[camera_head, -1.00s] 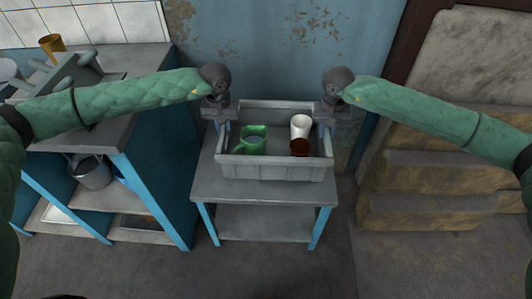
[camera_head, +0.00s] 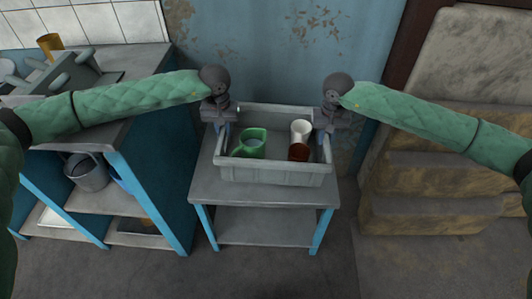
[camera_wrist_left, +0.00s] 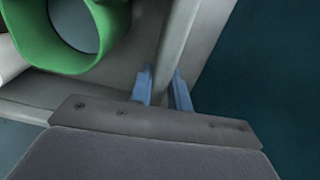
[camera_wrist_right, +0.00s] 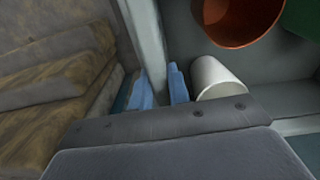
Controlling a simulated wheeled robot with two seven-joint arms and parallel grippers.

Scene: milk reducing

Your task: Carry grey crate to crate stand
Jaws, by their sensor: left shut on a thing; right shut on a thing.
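The grey crate (camera_head: 275,172) is over the top of a small grey table with blue legs (camera_head: 212,188), seemingly the crate stand. I cannot tell whether its base touches the tabletop. It looks level and holds a green mug (camera_head: 252,143), a white cup (camera_head: 301,130) and a reddish-brown cup (camera_head: 299,152). My left gripper (camera_head: 219,125) is shut on the crate's left wall; its blue fingers straddle that wall in the left wrist view (camera_wrist_left: 163,88). My right gripper (camera_head: 329,124) is shut on the right wall, which also shows between its fingers in the right wrist view (camera_wrist_right: 160,88).
A grey-topped blue counter (camera_head: 150,75) stands at the left, with a grey rack (camera_head: 75,72) and a yellow-brown cup (camera_head: 51,44) on top and a bucket (camera_head: 88,172) below. Worn stone-like steps (camera_head: 430,212) rise at the right. A blue wall (camera_head: 270,55) is behind.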

